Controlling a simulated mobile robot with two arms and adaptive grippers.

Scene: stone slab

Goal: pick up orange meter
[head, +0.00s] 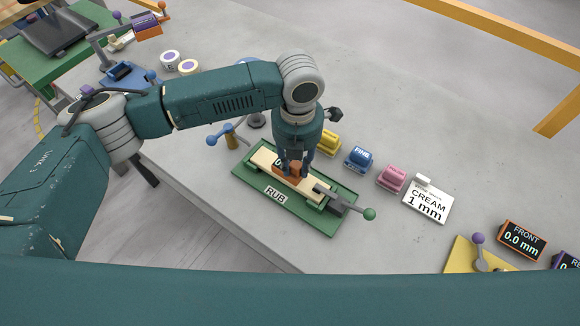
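The orange-framed meter (522,239) is at the right, lying on the stone slab with its display reading "FRONT 0.0 mm". My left gripper (293,166) is far to its left, pointing down over the green "RUB" fixture (323,222). Its fingers are at an orange block (287,173) on the pale strip (262,157) in that fixture. The fingers partly hide the block, and I cannot tell whether they are closed on it. My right gripper is not in view.
Yellow (329,144), blue (358,158) and pink (392,179) blocks stand in a row beside the "CREAM 1 mm" card (427,204). A yellow plate (460,256) with a purple-knobbed lever and a purple-edged meter (568,261) flank the orange meter. The slab's upper middle is clear.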

